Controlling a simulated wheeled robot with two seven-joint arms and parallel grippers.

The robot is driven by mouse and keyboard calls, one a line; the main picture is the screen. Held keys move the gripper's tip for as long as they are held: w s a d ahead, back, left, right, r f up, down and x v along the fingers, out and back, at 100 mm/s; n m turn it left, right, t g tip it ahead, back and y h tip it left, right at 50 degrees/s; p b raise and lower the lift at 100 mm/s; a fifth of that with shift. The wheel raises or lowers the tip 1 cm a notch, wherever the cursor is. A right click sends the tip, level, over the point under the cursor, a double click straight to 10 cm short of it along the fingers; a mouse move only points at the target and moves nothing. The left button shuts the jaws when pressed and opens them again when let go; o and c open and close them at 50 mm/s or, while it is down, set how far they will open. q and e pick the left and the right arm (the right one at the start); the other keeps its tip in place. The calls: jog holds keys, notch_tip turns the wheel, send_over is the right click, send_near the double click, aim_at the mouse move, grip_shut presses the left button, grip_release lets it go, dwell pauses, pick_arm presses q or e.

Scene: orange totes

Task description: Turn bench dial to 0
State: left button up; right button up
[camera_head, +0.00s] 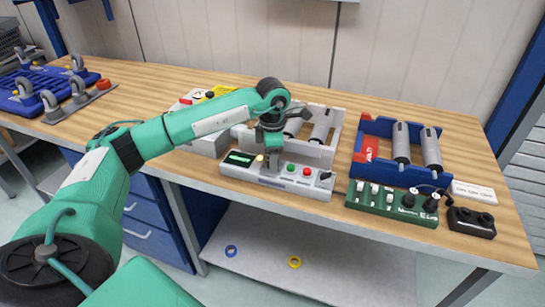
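A white bench unit (300,190) with a cradle of grey cylinders stands mid-table. Its front panel has a dark green display (240,158), a yellow light, a green button (291,168), a red button (306,171) and a black knob (325,175) at the right end, which may be the dial. Its setting is too small to read. My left gripper (271,150) points down over the panel, between the display and the green button, left of the black knob. Its fingers are small and dark, so I cannot tell if they touch anything. My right gripper is out of view.
To the right are a blue cradle (370,158) with cylinders, a green switch panel (392,200), a black two-knob box (471,222) and a white label block (473,192). A blue caster rack (45,88) stands far left. Rings lie on the lower shelf (330,265).

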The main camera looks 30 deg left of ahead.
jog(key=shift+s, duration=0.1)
pick_arm(q)
jog(key=shift+r, duration=0.25)
notch_tip(320, 180, up, 13)
jog(key=b, duration=0.1)
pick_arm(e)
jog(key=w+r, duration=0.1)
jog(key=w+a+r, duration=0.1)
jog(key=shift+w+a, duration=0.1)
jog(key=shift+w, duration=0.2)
pick_arm(q)
jog(key=shift+r, duration=0.1)
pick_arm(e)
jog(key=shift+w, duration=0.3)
